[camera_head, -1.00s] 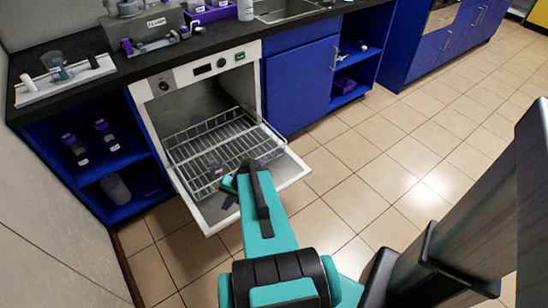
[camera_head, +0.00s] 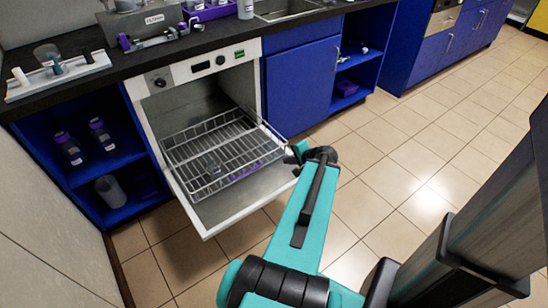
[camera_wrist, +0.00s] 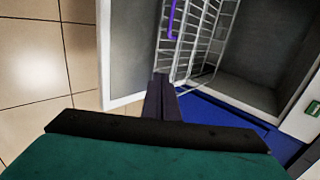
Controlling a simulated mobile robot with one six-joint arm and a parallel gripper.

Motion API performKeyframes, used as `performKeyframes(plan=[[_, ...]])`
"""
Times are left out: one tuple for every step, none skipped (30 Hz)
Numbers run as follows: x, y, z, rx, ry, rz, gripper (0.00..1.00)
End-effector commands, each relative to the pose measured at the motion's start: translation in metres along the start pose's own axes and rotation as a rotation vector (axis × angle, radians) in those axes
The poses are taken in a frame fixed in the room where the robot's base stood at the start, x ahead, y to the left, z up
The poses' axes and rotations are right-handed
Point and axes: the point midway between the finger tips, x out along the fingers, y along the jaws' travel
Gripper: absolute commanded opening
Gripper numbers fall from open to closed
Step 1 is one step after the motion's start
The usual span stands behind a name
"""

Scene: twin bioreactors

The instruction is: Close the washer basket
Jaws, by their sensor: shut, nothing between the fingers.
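The washer basket (camera_head: 212,150) is a wire rack. It is pulled out of the washer (camera_head: 196,85) and sits over the open, lowered door (camera_head: 218,207). A small clear glass item (camera_head: 213,166) and a purple item (camera_head: 245,171) lie in the basket. In the wrist view the basket (camera_wrist: 197,42) rises just past the fingertips. My gripper (camera_wrist: 161,78) is shut and empty, its tips close to the basket's near wire edge. I cannot tell if they touch. In the head view my arm ends right of the door, and my wrist hides most of the gripper.
The blue cabinet (camera_head: 302,90) stands right of the washer, and open blue shelves (camera_head: 100,165) with bottles stand to its left. The dark counter (camera_head: 100,80) holds a tray and equipment. The tiled floor (camera_head: 400,160) to the right is clear.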

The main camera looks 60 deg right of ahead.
Motion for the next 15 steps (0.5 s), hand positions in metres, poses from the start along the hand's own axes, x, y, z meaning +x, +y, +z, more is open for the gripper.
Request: performKeyframes(plan=[[-0.0025,0.0011,-0.0055,0.009,0.01,-0.006,0.0],[-0.0037,0.0011,-0.0072,0.012,0.013,-0.008,0.0],[-0.0046,0.001,-0.0087,0.014,0.016,-0.01,0.0],[-0.005,0.0008,-0.0093,0.015,0.017,-0.011,0.0],[-0.0052,0.0007,-0.0095,0.016,0.018,-0.011,0.0],[-0.0054,0.0006,-0.0096,0.016,0.018,-0.011,0.0],[-0.0053,0.0006,-0.0095,0.016,0.018,-0.011,0.0],[-0.0053,0.0005,-0.0094,0.016,0.017,-0.011,0.0],[-0.0053,0.0005,-0.0093,0.015,0.017,-0.011,0.0],[-0.0052,0.0005,-0.0093,0.015,0.017,-0.011,0.0],[-0.0052,0.0006,-0.0093,0.015,0.017,-0.011,0.0],[-0.0051,0.0006,-0.0093,0.015,0.017,-0.011,0.0],[-0.0051,0.0006,-0.0092,0.015,0.017,-0.011,0.0],[-0.0049,0.0007,-0.0092,0.015,0.017,-0.011,0.0],[-0.0047,0.0009,-0.0092,0.015,0.017,-0.011,0.0]])
